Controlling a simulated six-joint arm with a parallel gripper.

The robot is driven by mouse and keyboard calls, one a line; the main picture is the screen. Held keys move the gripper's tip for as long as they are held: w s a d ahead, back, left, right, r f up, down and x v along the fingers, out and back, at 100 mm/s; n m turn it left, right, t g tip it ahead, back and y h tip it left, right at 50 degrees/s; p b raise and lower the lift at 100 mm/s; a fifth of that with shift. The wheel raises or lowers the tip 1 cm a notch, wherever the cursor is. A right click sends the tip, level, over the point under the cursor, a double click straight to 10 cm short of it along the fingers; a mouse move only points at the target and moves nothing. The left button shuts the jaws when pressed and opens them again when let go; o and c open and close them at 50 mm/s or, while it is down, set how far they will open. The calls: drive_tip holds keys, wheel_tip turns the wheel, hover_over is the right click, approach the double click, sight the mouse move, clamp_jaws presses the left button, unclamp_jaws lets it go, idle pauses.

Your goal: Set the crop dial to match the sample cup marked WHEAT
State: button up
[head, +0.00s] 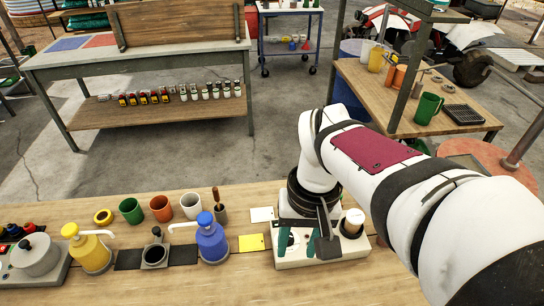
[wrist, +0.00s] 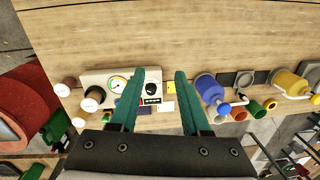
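A white meter box (head: 322,259) stands on the bench under my gripper (head: 298,247). In the wrist view the box (wrist: 97,76) has a round gauge (wrist: 118,85) and a black dial knob (wrist: 152,88) with a small dark strip below it. My gripper (wrist: 167,74) is open and empty above the box. Its left finger covers part of the box between gauge and knob. The dial's setting is too small to read. Sample cups with brown contents (wrist: 92,98) stand at the box's left in the wrist view; one cup (head: 353,222) shows in the head view. No WHEAT marking is legible.
A yellow card (head: 251,243) and a white card (head: 262,214) lie beside the box. A blue pump bottle (head: 211,240), a yellow pump bottle (head: 88,250) and several coloured mugs (head: 161,208) stand farther left. The bench's front right is clear.

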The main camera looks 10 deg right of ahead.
drive_tip(key=o, duration=0.3)
drive_tip(key=w+f+n, duration=0.1)
drive_tip(key=w, duration=0.3)
drive_tip(key=w+d+f+n, duration=0.1)
drive_tip(key=w+n, duration=0.1)
drive_tip(key=w, duration=0.3)
drive_tip(key=w+f+n+h, duration=0.1)
drive_tip(key=w, duration=0.4)
drive_tip(key=shift+d+f, duration=0.25)
wheel_tip(320, 180, down, 15)
drive_tip(key=shift+s+f, duration=0.1)
clamp_jaws()
